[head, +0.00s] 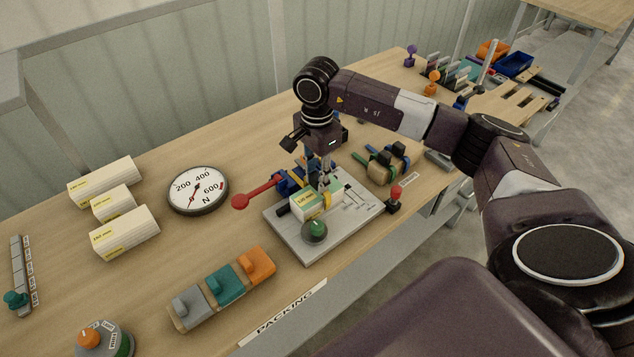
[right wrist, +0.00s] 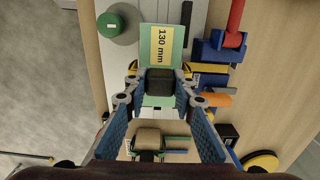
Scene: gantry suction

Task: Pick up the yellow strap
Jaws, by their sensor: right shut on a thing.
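The yellow strap (head: 327,199) lies across one end of a pale green block (head: 306,205) on the grey fixture plate. In the right wrist view, yellow strap ends (right wrist: 208,67) show on both sides of a dark block between my fingers, which seems to be its grip piece. My right gripper (head: 324,182) points down over the strap. In the wrist view, its blue fingers (right wrist: 158,92) are shut on that dark piece. The fingers hide part of the strap in the head view. My left gripper is not in view.
The grey plate (head: 341,232) carries a green knob (head: 315,230). A red-ended lever (head: 240,201) stands left of it, and a red-topped stick (head: 395,197) to its right. Tan strapped pieces (head: 380,170) lie behind right. A dial (head: 198,190) and cream boxes stand left.

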